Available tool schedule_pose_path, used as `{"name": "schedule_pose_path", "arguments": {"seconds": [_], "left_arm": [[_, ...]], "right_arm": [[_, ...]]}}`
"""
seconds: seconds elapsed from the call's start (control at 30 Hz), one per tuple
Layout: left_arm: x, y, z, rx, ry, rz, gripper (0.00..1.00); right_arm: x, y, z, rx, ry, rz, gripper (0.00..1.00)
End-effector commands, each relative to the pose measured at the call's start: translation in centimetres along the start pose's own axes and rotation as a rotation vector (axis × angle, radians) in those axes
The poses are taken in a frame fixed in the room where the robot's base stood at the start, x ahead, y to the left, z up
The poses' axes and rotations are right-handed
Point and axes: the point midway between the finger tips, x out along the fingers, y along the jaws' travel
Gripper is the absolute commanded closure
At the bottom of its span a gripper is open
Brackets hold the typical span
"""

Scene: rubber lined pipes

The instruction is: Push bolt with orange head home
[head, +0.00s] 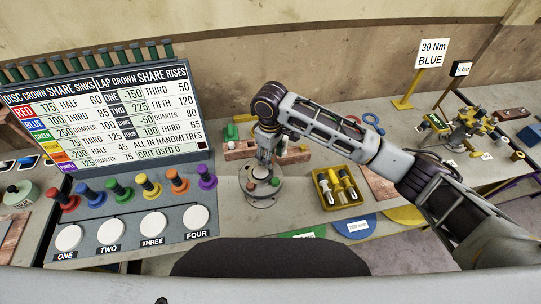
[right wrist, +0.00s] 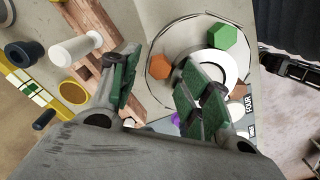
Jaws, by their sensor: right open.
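The orange hex bolt head (right wrist: 159,66) shows in the right wrist view on a round flange (right wrist: 178,35), beside a white round centre (right wrist: 222,64). A green hex bolt head (right wrist: 223,36) sits on the same flange, further right. My right gripper (right wrist: 157,64) is open, with green-padded fingers either side of the orange head in the picture; I see no contact. How far the bolt stands out cannot be told. In the head view the flange (head: 262,198) stands on the bench beneath my right gripper (head: 266,158). My left gripper is not in view.
A panel (head: 120,222) with coloured upright knobs, one of them orange (head: 177,180), stands left of the flange. Reddish-brown blocks (head: 238,152) lie behind. A brass fixture (head: 470,125) stands far right.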

Motion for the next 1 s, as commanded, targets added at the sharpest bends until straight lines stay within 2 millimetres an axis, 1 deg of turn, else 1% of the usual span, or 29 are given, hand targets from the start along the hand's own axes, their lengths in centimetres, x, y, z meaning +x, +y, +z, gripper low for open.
{"name": "schedule_pose_path", "arguments": {"seconds": [0.17, 0.5, 0.6, 0.8, 1.0], "left_arm": [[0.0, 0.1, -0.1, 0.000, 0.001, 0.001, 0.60], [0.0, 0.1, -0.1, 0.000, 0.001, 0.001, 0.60], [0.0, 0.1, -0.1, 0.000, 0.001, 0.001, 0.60], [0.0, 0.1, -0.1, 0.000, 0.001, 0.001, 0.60], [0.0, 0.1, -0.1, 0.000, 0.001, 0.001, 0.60]], "right_arm": [[-1.5, 0.0, 0.0, 0.000, 0.001, 0.002, 0.54], [-5.4, 0.0, -0.1, 0.000, 0.002, 0.002, 0.54], [-6.2, 0.0, 0.0, 0.000, 0.000, 0.001, 0.54], [-7.2, 0.0, 0.0, 0.000, -0.001, 0.001, 0.54], [-7.4, 0.1, 0.0, 0.000, -0.001, 0.001, 0.54]]}}
